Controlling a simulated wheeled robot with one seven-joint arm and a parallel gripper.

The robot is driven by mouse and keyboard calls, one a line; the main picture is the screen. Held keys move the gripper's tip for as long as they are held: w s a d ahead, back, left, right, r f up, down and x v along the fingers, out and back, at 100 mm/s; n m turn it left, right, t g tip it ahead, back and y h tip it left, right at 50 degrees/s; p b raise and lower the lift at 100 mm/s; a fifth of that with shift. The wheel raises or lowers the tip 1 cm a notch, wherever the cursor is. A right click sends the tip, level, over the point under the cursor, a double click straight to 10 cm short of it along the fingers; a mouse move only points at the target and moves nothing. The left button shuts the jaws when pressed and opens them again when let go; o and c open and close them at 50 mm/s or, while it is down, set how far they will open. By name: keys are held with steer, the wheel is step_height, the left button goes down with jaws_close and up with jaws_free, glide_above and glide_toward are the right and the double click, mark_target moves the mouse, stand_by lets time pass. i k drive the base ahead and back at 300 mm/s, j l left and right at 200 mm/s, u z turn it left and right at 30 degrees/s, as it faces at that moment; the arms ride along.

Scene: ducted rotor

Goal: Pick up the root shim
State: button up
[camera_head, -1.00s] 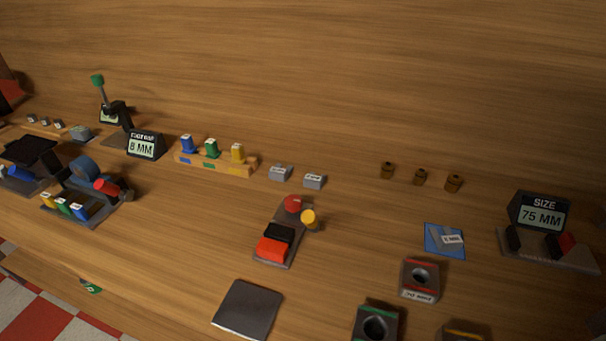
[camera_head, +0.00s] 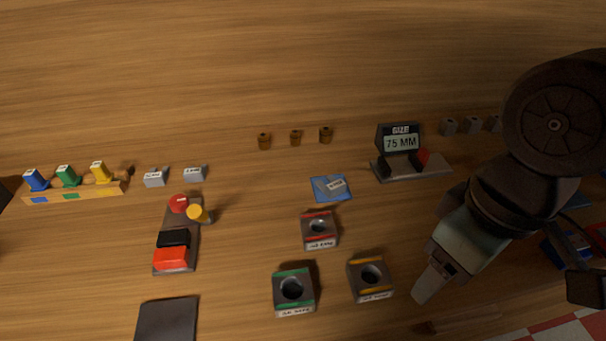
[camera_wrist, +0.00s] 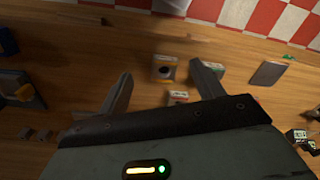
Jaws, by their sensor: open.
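A small grey labelled piece (camera_head: 335,184) lies on a blue square mat (camera_head: 318,195) in the middle of the head view; it may be the root shim, but its label is too small to read. Two other small grey labelled blocks, one at left (camera_head: 155,179) and one beside it (camera_head: 194,174), stand further left. My gripper (camera_head: 430,285) is at the lower right in the head view, right of the orange-marked block. In the wrist view my gripper (camera_wrist: 163,88) has its fingers spread apart with nothing held between them. The blue mat is not clear in the wrist view.
Square blocks with round holes, marked red (camera_head: 320,231), green (camera_head: 293,291) and orange (camera_head: 370,279), stand below the mat. A size display (camera_head: 400,141) stands at right. A red-and-black station (camera_head: 174,240) and dark pad (camera_head: 167,320) are left.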

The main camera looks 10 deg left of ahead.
mark_target(192, 174)
steer(key=u, duration=1.05)
steer(key=i+j+u, duration=0.2)
steer(key=j, duration=0.25)
steer(key=i+j+u, duration=0.15)
steer(key=j, duration=0.3)
steer(key=i+j+u, duration=0.2)
steer(key=i+j, duration=0.2)
